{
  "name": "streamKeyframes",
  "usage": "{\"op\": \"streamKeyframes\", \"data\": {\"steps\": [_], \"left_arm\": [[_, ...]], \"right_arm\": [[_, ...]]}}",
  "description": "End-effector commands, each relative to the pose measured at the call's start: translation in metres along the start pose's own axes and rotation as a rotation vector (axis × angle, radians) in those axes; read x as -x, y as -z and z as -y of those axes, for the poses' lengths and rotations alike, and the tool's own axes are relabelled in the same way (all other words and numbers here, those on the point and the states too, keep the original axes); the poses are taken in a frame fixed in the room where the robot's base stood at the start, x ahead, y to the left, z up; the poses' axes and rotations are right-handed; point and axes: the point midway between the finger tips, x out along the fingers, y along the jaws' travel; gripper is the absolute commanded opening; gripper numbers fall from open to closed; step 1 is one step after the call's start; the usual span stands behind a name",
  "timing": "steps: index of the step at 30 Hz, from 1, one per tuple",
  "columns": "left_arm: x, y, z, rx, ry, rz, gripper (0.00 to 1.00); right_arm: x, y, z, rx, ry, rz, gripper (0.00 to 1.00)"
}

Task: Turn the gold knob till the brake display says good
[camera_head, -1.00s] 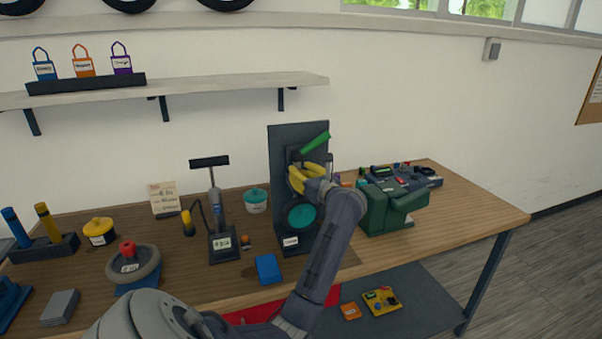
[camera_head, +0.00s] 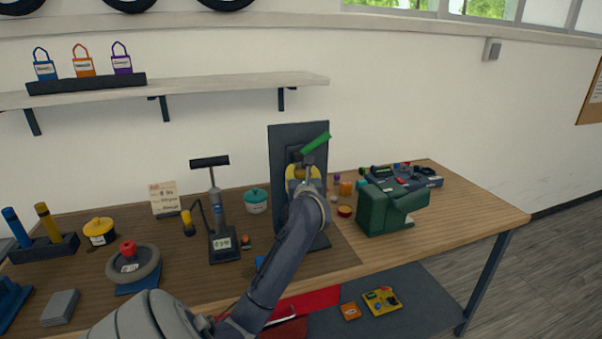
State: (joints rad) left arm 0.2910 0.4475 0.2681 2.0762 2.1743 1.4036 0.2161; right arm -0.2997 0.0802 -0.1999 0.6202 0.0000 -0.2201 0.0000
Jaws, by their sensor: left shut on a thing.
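A dark upright brake stand (camera_head: 283,145) stands on the bench, with a green lever (camera_head: 315,143) near its top. My left gripper (camera_head: 303,178) is up against the front of the stand, just below the lever. It is shut on the gold knob (camera_head: 292,171), of which only a little yellow-gold shows around the jaws. My forearm and wrist cover the lower front of the stand, so the brake display cannot be read. My right gripper is out of view.
A pump with a small display (camera_head: 223,243) stands left of the stand, near a teal pot (camera_head: 256,201). A dark green machine (camera_head: 390,209) and small coloured jars (camera_head: 346,188) are to the right. The bench's right end is clear.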

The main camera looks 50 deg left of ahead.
Motion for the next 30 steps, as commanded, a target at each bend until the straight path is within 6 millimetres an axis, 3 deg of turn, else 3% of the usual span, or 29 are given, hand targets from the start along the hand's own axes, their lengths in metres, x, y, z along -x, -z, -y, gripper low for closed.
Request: {"op": "streamKeyframes", "data": {"steps": [11, 12, 18, 26, 30], "left_arm": [[0.0, 0.0, 0.001, 0.001, 0.003, -0.001, 0.01], [0.0, 0.0, 0.001, 0.001, 0.003, -0.001, 0.35], [0.0, 0.0, 0.0, 0.001, 0.002, -0.001, 0.56], [0.001, 0.0, 0.0, 0.001, 0.002, 0.0, 0.56], [0.012, 0.001, 0.001, 0.002, 0.003, 0.0, 0.56]], "right_arm": [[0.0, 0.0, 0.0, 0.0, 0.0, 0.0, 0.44], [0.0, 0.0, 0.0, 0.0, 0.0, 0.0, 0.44], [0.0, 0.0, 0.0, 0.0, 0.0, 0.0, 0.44], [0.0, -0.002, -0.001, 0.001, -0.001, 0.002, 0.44], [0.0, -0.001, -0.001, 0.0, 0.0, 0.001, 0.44]]}}
